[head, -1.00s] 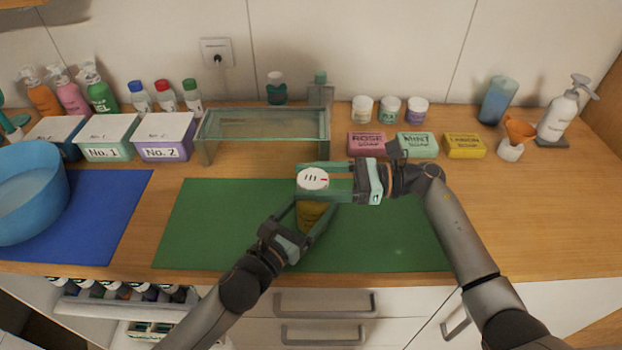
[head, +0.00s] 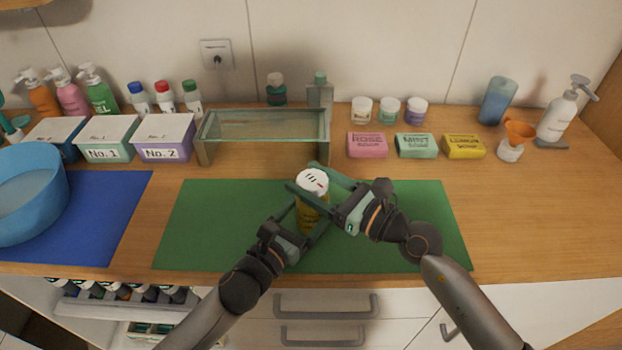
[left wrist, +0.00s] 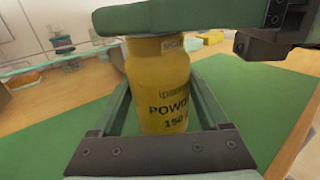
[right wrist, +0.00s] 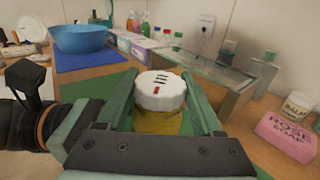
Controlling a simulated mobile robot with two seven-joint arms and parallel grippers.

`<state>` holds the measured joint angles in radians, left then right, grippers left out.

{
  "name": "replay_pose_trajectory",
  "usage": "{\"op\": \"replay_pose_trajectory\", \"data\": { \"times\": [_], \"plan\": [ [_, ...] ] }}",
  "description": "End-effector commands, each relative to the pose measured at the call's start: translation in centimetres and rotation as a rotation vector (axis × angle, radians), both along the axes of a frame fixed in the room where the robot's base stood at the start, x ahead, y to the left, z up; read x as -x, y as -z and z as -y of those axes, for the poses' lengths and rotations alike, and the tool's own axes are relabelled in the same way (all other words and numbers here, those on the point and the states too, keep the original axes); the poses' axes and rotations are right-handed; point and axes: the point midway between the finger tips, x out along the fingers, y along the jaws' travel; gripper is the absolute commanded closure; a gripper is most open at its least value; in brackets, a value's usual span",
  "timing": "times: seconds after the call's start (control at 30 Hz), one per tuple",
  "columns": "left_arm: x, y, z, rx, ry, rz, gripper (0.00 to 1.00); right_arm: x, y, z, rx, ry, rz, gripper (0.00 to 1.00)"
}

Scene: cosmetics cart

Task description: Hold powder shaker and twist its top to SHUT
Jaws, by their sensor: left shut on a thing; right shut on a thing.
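The powder shaker stands upright on the green mat (head: 210,225). Its yellow body (head: 307,218) shows in the head view and, with the print "POWDER 150", in the left wrist view (left wrist: 160,85). Its white ridged top (head: 312,181) bears dark slots and a red mark, clear in the right wrist view (right wrist: 160,89). My left gripper (head: 308,222) is shut on the yellow body from the lower left. My right gripper (head: 313,182) is shut on the white top from the right, above the left one. The body's far side is hidden.
A glass-topped stand (head: 265,135) is behind the mat. Pink, mint and yellow soap boxes (head: 367,145) sit at the back right. Lidded boxes (head: 163,138) and a blue basin (head: 30,195) are at the left. The mat's left and right parts are clear.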

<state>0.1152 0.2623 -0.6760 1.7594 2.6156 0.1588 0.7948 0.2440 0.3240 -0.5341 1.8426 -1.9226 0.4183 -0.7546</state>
Motion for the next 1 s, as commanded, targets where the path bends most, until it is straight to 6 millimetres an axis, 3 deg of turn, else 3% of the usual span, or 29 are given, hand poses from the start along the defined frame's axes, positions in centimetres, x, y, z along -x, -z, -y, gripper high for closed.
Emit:
{"op": "replay_pose_trajectory", "data": {
  "times": [0.5,1.0],
  "plan": [
    [0.07,-0.03,0.14,0.004,0.003,-0.001,0.8,0.25,0.12,-0.42,-0.008,0.205,-0.003,0.88],
    [0.04,-0.03,0.13,0.003,0.002,-0.001,0.8,0.16,0.22,-0.12,-0.001,0.254,-0.007,0.88]
  ]
}}
